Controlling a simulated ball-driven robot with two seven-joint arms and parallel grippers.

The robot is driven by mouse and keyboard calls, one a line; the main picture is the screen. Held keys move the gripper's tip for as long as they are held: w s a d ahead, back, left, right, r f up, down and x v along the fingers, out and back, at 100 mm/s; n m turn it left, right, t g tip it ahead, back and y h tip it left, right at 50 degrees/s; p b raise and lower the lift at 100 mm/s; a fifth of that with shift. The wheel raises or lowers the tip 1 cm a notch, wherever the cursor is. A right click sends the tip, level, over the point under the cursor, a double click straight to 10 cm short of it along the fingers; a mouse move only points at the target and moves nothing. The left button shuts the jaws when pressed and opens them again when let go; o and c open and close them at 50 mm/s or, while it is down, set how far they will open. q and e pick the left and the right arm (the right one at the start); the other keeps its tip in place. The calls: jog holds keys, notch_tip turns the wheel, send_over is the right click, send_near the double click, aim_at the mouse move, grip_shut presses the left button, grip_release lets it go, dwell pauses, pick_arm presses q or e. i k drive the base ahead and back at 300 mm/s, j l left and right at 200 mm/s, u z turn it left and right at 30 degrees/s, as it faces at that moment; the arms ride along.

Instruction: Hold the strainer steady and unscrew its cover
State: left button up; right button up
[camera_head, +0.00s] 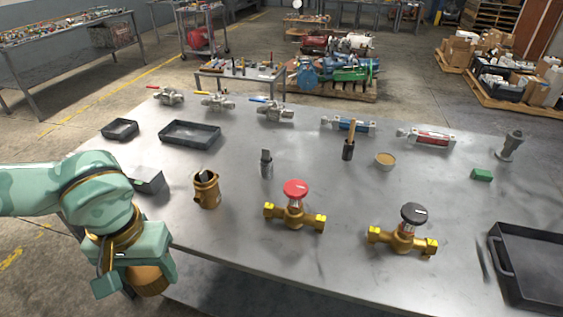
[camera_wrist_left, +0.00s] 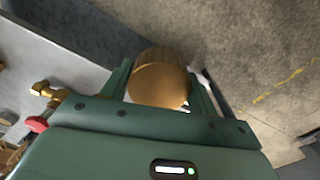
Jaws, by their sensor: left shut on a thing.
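A brass strainer body (camera_head: 207,188) stands on the table at the left front, with a dark top that may be an opening. My left gripper (camera_head: 138,268) is beyond the table's front left edge, well apart from this body. It is shut on a round brass piece (camera_head: 150,281), which looks like the cover. In the left wrist view the brass piece (camera_wrist_left: 160,82) sits between the two green fingers, its flat round end showing. The fingertips are partly hidden. My right gripper is in neither view.
Two brass valves stand at the front, one with a red knob (camera_head: 295,189), one with a black knob (camera_head: 413,213). A grey block (camera_head: 266,164) is right of the strainer body. Black trays (camera_head: 190,133) lie behind it; a larger tray (camera_head: 530,262) is at right.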

aim_at(209, 195)
jog(key=i+j+z, duration=0.15)
jog(key=z, duration=0.25)
jog(key=i+j+z, duration=0.2)
jog(key=z, duration=0.15)
jog(key=i+j+z, duration=0.15)
jog(key=z, duration=0.25)
jog(key=i+j+z, duration=0.1)
jog(key=j+z, duration=0.3)
